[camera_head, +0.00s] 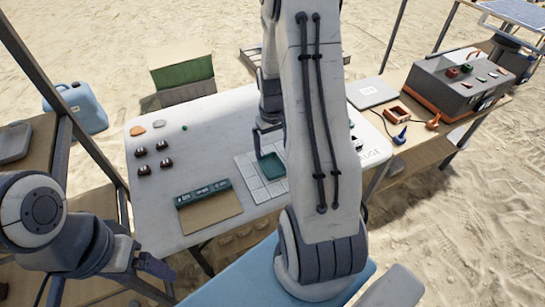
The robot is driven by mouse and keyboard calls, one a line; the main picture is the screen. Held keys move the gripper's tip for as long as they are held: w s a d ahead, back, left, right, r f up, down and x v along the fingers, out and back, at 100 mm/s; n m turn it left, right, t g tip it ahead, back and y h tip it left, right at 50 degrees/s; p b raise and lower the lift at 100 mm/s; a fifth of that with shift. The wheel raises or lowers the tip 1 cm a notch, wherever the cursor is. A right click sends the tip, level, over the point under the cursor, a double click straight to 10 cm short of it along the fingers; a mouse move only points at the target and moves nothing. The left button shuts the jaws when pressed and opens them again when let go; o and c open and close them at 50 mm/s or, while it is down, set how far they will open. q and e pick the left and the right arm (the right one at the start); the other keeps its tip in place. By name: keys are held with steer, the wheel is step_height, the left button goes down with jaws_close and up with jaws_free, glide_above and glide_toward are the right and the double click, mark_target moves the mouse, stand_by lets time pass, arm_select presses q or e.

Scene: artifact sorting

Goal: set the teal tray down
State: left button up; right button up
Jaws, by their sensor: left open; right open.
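The teal tray (271,168), a small dark green square, is on a white gridded mat (254,190) on the white table. My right gripper (262,145) is open, close above the tray's far left edge. I cannot tell whether its fingers touch the tray. My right arm hides what lies to the right of the tray. My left gripper (158,282) is open and low in front of the table's near left edge, away from the tray.
A green-topped tan board (210,212) lies near the table's front. Several dark brown pieces (142,152) stand at the left, with orange and white pieces (137,131) behind. A grey box (460,85) stands on the right table. A blue jug (78,108) stands left.

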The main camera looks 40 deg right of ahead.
step_height(320, 180, up, 5)
glide_above(272, 168)
steer(key=shift+d, duration=0.1)
steer(key=shift+f, duration=0.1)
step_height(272, 168, down, 12)
steer(key=shift+f, duration=0.1)
steer(key=shift+r, duration=1.9)
steer(key=shift+f, duration=0.15)
